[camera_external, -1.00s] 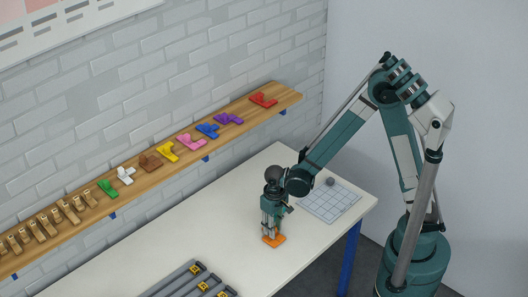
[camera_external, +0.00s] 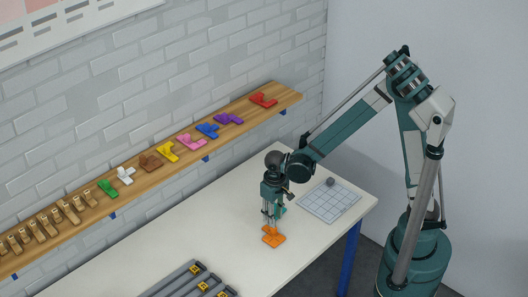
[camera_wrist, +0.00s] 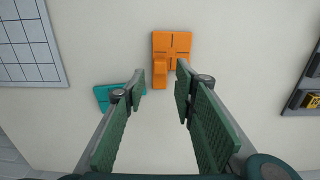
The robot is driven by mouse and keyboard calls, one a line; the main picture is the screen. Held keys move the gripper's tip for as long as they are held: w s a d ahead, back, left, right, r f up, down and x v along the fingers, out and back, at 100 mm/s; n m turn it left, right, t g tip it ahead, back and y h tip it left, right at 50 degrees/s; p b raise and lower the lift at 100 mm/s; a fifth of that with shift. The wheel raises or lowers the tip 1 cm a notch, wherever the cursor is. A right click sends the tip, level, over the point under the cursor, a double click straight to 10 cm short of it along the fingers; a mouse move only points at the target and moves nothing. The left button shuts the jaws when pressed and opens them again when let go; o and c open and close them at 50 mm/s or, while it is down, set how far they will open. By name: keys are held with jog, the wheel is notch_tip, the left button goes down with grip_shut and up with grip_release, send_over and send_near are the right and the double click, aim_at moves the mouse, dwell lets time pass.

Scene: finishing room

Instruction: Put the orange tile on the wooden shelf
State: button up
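The orange tile (camera_external: 273,239) lies flat on the white table. In the wrist view the orange tile (camera_wrist: 172,45) is beyond my fingertips, with a raised block on its near left part. My gripper (camera_external: 270,224) points down just above the tile. In the wrist view my gripper (camera_wrist: 160,84) is open, its fingers apart with nothing held between them. The wooden shelf (camera_external: 238,108) runs along the brick wall behind the table. A red tile (camera_external: 263,99) sits near its right end, with several coloured tiles to the left.
A teal piece (camera_wrist: 118,96) lies beside the orange tile, partly behind my left finger. A gridded mat (camera_external: 329,201) with a small dark ball (camera_external: 330,181) is at the table's right. Grey bars (camera_external: 187,281) lie at the front. Wooden pieces (camera_external: 48,226) fill the shelf's left end.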

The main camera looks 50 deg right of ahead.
jog(key=shift+r+p, duration=0.3)
jog(key=shift+r, duration=2.25)
jog(key=shift+r, duration=0.1)
jog(key=s+d+r+t, duration=0.3)
jog(key=d+r, duration=0.9)
jog(key=d, duration=0.3)
jog(key=s+d+r+t, duration=0.4)
jog(key=s+d, duration=0.5)
jog(key=d, duration=0.4)
jog(key=shift+d+r, duration=0.4)
jog(key=shift+r, duration=0.4)
jog(key=shift+o, duration=0.3)
jog(key=shift+a, duration=0.1)
